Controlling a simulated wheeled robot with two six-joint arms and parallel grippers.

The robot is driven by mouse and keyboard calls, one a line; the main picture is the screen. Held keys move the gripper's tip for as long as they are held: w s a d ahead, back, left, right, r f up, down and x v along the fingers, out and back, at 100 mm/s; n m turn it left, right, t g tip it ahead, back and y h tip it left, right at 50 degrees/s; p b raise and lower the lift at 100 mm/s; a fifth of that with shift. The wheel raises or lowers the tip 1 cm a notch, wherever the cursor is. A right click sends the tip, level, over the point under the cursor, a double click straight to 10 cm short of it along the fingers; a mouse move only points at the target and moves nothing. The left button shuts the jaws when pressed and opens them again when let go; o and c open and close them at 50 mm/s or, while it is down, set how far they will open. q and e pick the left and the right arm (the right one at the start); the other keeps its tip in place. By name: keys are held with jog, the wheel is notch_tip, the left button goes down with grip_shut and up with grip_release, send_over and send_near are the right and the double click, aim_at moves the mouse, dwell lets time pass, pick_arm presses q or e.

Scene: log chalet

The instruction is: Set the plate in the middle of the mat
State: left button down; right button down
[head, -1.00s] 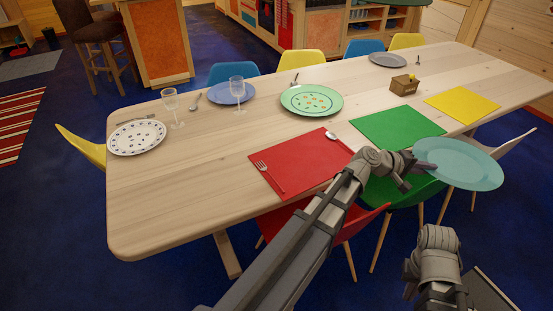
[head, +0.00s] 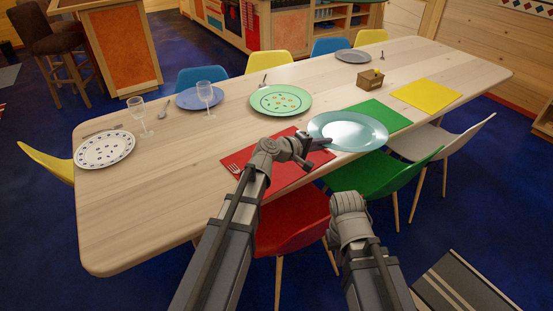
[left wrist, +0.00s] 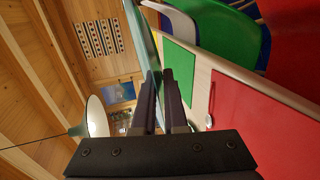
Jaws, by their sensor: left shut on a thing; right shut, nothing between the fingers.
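The teal plate (head: 348,131) is held at its left edge by my left gripper (head: 322,143), above the near side of the table. In the head view it covers parts of the red mat (head: 288,178) and the green mat (head: 385,113). In the left wrist view the plate (left wrist: 146,45) shows edge-on beyond the fingers (left wrist: 161,95). The red mat (left wrist: 255,125) has a fork (head: 234,168) at its left; a spoon (left wrist: 209,108) shows at its edge in the left wrist view. My right gripper (head: 348,202) is shut and empty, low in front of the table.
A green-rimmed plate (head: 281,101) lies across from the red mat. A blue plate (head: 200,98), wine glasses (head: 206,94) and a spotted plate (head: 104,149) stand left. A small wooden box (head: 370,79) and a yellow mat (head: 426,93) are right. Chairs line the near edge.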

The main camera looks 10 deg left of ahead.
pick_arm(q)
jog(key=shift+r, duration=0.1)
notch_tip(320, 180, up, 6)
jog(key=p, duration=0.6)
jog(key=shift+r+p, duration=0.2)
jog(key=shift+p, duration=0.1)
jog(key=shift+f, duration=0.15)
jog(key=shift+d, duration=0.1)
dwell(0.5)
